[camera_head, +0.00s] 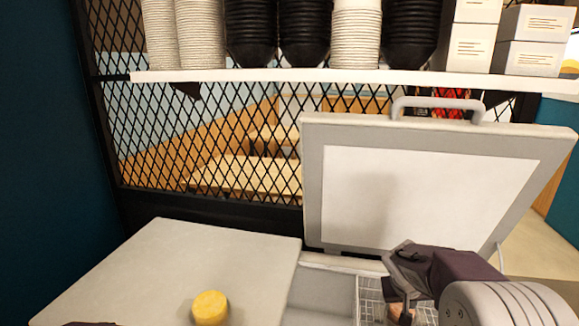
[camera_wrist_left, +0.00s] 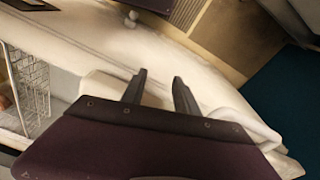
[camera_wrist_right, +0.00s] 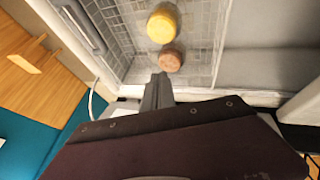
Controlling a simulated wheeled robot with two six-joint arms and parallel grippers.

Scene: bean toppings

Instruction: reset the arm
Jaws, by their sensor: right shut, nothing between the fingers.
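My right gripper (camera_head: 402,262) is over the open appliance in the head view, with its arm coming in from the right. In the right wrist view its fingers (camera_wrist_right: 158,84) are shut together and empty. A brown round piece (camera_wrist_right: 171,59) lies in the wire basket (camera_wrist_right: 120,28) just beyond the fingertips, beside a yellow round piece (camera_wrist_right: 162,25). My left gripper (camera_wrist_left: 160,88) is open and empty in the left wrist view, above a pale surface.
The appliance's lid (camera_head: 430,195) stands raised behind my right gripper. A yellow round piece (camera_head: 210,307) sits on the pale counter top (camera_head: 180,262) at left. A shelf (camera_head: 300,76) with stacked bowls and boxes crosses above, before a black mesh.

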